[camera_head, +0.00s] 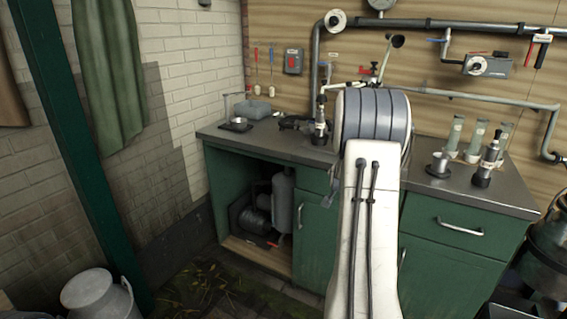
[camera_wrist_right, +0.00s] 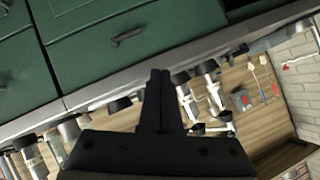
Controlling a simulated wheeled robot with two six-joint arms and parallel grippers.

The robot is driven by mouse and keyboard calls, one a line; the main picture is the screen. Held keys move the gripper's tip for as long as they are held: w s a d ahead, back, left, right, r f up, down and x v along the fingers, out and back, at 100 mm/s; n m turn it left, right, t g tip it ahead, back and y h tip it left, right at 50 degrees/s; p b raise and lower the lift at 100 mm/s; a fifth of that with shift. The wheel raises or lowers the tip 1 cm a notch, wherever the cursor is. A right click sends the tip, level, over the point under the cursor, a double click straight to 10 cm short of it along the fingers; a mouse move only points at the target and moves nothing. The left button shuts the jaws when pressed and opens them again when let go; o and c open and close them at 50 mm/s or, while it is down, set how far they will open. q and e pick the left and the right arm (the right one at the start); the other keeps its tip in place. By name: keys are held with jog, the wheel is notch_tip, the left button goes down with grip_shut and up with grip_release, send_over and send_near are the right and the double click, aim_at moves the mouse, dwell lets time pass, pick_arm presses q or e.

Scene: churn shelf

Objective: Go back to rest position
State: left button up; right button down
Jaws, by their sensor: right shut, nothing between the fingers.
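My right gripper (camera_wrist_right: 159,73) shows in the right wrist view as two dark fingers pressed together, with nothing between them. That view is turned over, with the green drawers at the top and the wall below. The fingers overlap the counter edge and the objects on it in that picture; I cannot tell how far apart they are. In the head view a white arm link with two dark cables (camera_head: 360,230), mine, rises up the middle, and no gripper fingers show there. My left gripper is in neither view.
A green cabinet with a metal worktop (camera_head: 490,194) stands along the wall. Glass cylinders (camera_head: 476,140), a dark-based silver device (camera_head: 487,160) and a cup (camera_head: 439,163) stand on its right part. Pipes (camera_head: 470,26) run above. A milk can (camera_head: 97,295) stands at lower left.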

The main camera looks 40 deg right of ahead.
jog(key=w+a+n+y, duration=0.2)
jog(key=w+a+n, duration=0.1)
jog(key=a, duration=0.7)
jog(key=w+a+n+y, duration=0.2)
jog(key=w+a, duration=0.1)
jog(key=a, duration=0.6)
jog(key=s+a+n+g+y, duration=0.1)
jog(key=s+a+n+y, duration=0.25)
jog(key=a, duration=0.85)
jog(key=s+a+n+g+y, duration=0.15)
jog(key=a+n, duration=0.25)
jog(key=a, duration=0.9)
jog(key=s+a+n+g+y, duration=0.25)
jog(key=s+a+n, duration=0.25)
jog(key=s+a, duration=0.75)
jog(key=s+a+n+g+h, duration=0.25)
jog(key=s+n, duration=0.35)
jog(key=s, duration=1.1)
notch_tip(320, 180, up, 14)
jog(key=w+y+p, duration=0.1)
jog(key=p, duration=1.3)
jog(key=shift+d+f+g, duration=0.25)
jog(key=shift+d+g, duration=0.1)
jog(key=shift+d, duration=0.1)
